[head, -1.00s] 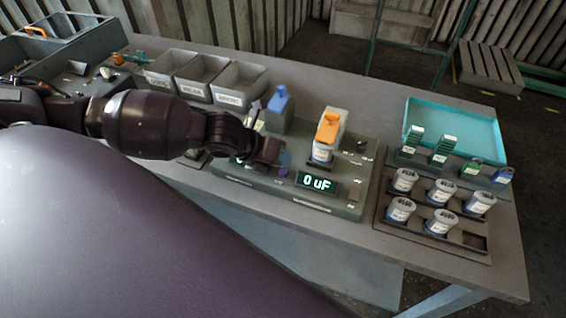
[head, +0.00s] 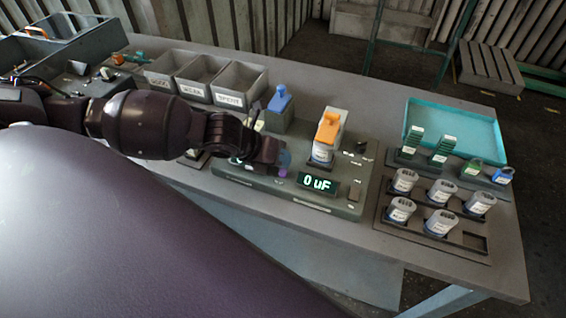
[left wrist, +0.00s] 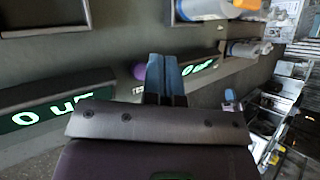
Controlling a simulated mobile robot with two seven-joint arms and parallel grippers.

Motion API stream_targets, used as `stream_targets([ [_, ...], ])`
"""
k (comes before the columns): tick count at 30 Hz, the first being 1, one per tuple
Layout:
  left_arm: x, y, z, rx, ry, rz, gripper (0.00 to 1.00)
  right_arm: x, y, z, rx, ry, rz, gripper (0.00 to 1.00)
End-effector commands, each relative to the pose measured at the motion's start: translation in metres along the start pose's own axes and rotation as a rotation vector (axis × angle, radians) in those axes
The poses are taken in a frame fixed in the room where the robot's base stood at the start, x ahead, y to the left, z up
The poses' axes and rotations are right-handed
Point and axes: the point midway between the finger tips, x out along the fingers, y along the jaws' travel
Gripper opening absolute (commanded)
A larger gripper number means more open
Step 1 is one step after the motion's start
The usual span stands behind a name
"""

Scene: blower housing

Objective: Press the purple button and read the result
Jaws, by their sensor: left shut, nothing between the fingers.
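The purple button (head: 283,174) is on the front of the grey-green tester (head: 345,207), left of a lit display (head: 318,184) reading "0 uF". My left gripper (head: 285,160) is shut and empty, its bluish fingertips right at the button. In the left wrist view the purple button (left wrist: 139,71) shows beside the shut fingers (left wrist: 165,72); I cannot tell whether they touch it. That view shows "0 uF" (left wrist: 45,112) and a second green display (left wrist: 200,67), partly hidden and not clearly legible. A white-and-blue can (head: 322,153) stands under an orange clamp (head: 328,127). My right gripper is not in view.
Several cans stand in a dark rack (head: 383,232) on the right, near a teal tray (head: 470,125). Three labelled grey bins (head: 240,88) stand behind my left arm. A blue-topped block (head: 279,112) stands behind the tester.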

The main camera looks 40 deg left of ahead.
Motion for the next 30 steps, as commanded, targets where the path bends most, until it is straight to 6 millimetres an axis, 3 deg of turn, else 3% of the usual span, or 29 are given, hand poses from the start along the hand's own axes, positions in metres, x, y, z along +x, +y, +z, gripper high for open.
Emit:
stream_targets([
  [15, 0.000, 0.000, 0.000, 0.000, 0.000, 0.000, 0.00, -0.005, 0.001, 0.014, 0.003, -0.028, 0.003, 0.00],
  [30, 0.006, 0.004, -0.004, 0.001, 0.000, 0.000, 0.00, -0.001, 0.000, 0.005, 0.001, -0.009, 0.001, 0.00],
])
